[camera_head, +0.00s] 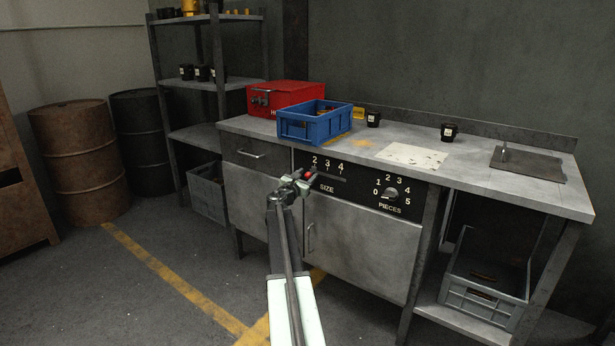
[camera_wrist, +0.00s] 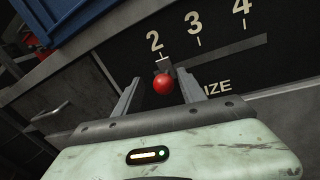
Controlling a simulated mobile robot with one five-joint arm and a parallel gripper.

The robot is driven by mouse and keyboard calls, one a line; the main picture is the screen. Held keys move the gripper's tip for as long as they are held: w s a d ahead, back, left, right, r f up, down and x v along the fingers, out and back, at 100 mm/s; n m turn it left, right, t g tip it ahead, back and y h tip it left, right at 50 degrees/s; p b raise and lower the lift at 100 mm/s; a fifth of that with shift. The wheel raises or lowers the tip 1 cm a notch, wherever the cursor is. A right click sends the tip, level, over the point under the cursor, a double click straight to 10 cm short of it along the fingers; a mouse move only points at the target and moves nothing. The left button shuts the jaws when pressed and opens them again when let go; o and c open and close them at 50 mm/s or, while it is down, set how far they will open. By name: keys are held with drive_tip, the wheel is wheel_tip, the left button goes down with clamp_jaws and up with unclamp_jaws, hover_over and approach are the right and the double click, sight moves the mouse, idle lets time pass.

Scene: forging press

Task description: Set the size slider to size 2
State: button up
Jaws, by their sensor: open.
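The size slider has a red ball knob (camera_head: 309,173) on the black panel of the workbench front. The wrist view shows the knob (camera_wrist: 163,84) on a short metal stem just below the number 2, at the left end of its slot. The slot (camera_wrist: 222,54) runs right under 3 and 4. My gripper (camera_head: 302,178) is in front of the panel. In the wrist view its two fingers (camera_wrist: 160,78) are apart, one on each side of the knob, with gaps visible. Whether the fingertips reach the knob's depth I cannot tell.
A PIECES dial (camera_head: 390,193) sits right of the slider. A blue crate (camera_head: 316,122) and a red box (camera_head: 285,97) stand on the bench (camera_head: 465,178) above. A cabinet door handle (camera_head: 310,238) is below. Open floor lies to the left.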

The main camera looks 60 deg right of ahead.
drive_tip(key=s+a, duration=0.1)
drive_tip(key=a, duration=0.6)
drive_tip(key=shift+a, duration=0.1)
